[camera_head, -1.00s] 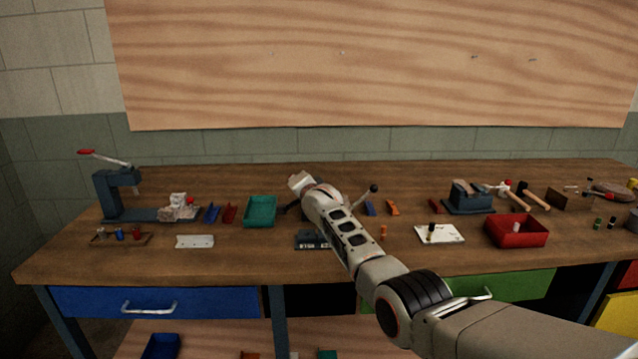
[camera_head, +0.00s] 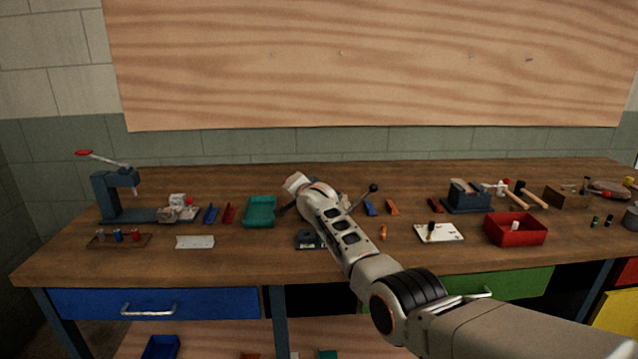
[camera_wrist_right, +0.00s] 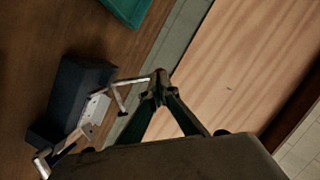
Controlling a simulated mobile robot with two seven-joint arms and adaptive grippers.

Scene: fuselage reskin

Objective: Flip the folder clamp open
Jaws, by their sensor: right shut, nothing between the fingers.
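The folder is mostly hidden behind my right arm in the head view. A dark part of its base (camera_head: 305,240) shows in front of the arm, and a black-knobbed lever (camera_head: 373,188) sticks out to the right. In the right wrist view, a dark blue block (camera_wrist_right: 85,80) carries a pale metal piece (camera_wrist_right: 95,112). A thin silver clamp arm (camera_wrist_right: 132,80) reaches from it towards my right gripper (camera_wrist_right: 160,84). The fingers are shut and empty, their tips at the arm's end; I cannot tell whether they touch. My left gripper is not in view.
A teal tray (camera_head: 260,210) stands left of my right arm, with blue and red parts beyond it. An arbor press (camera_head: 115,190) is at far left. A white card (camera_head: 438,232), red bin (camera_head: 515,230) and vise (camera_head: 467,197) are to the right.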

